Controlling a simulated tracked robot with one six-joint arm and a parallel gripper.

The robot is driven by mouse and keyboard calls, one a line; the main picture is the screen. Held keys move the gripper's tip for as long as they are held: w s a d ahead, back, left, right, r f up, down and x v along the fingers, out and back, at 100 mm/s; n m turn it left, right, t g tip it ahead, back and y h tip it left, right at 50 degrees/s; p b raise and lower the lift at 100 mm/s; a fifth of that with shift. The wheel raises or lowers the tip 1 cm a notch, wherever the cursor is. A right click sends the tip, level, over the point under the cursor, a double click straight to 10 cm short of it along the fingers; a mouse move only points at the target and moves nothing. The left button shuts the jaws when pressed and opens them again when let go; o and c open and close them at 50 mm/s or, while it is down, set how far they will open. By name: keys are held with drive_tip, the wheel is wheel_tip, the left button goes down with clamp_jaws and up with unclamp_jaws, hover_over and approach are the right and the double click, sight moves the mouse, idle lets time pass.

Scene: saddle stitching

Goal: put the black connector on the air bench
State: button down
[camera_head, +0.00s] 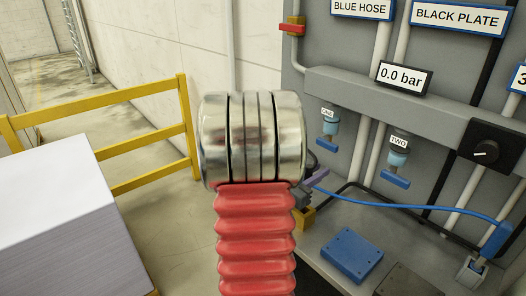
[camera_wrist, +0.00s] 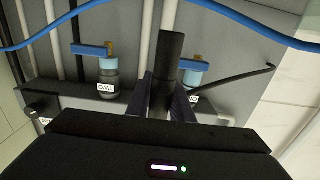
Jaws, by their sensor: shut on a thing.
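My gripper shows in the wrist view (camera_wrist: 165,88), its dark fingers shut around a black cylindrical piece, the black connector (camera_wrist: 171,48). The connector sticks out beyond the fingertips, in front of the grey bench panel. In the head view my own arm hides most of the gripper; only a purple finger (camera_head: 319,180) shows beside the arm. The connector cannot be made out there. The air bench (camera_head: 345,82) is grey, with a "BLACK PLATE" label (camera_head: 457,18) on its panel and a dark plate (camera_head: 405,281) on its top, cut by the frame edge.
Valves ONE (camera_head: 328,130) and TWO (camera_head: 397,165) have blue levers. A blue hose (camera_head: 420,207) crosses the bench to a fitting at right. A blue plate (camera_head: 351,254) lies on the top. A gauge (camera_head: 404,78) reads 0.0 bar. A yellow rail (camera_head: 140,180) and paper stack (camera_head: 60,220) stand left.

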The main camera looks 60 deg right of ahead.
drive_tip(key=shift+w+r, duration=0.1)
drive_tip(key=shift+w, duration=0.05)
drive_tip(key=w+a+n+t+h, duration=0.1)
drive_tip(key=w+a+n+t, duration=0.2)
drive_tip(key=w+n+t, duration=1)
drive_tip(key=w+a+f+t+y, duration=0.1)
drive_tip(key=w+a+t, duration=0.1)
drive_tip(key=w+a, duration=0.35)
drive_tip(key=w+a+t+y, duration=0.1)
drive_tip(key=w+a+t, duration=0.15)
drive_tip(key=w, duration=0.65)
drive_tip(key=w+a+f+t+y, duration=0.15)
drive_tip(key=w+a, duration=0.25)
drive_tip(key=w, duration=0.4)
drive_tip(key=w+a+f+n+t+y, duration=0.1)
drive_tip(key=w+a+n+t+y, duration=0.2)
drive_tip(key=w+a, duration=0.5)
drive_tip(key=w+a+f+n+t+y, duration=0.2)
drive_tip(key=w+a+y, duration=0.15)
drive_tip(key=a, duration=0.75)
drive_tip(key=w+a+f+n+t+y, duration=0.1)
drive_tip(key=a+y, duration=0.6)
drive_tip(key=a, duration=1.5)
drive_tip(key=w+f+n, duration=0.1)
drive_tip(key=w+n, duration=0.1)
drive_tip(key=n, duration=0.1)
drive_tip(key=shift+f+n+y, duration=0.15)
drive_tip(key=shift+n+y, duration=0.15)
drive_tip(key=shift+w+r, duration=0.1)
drive_tip(key=shift+r, duration=0.1)
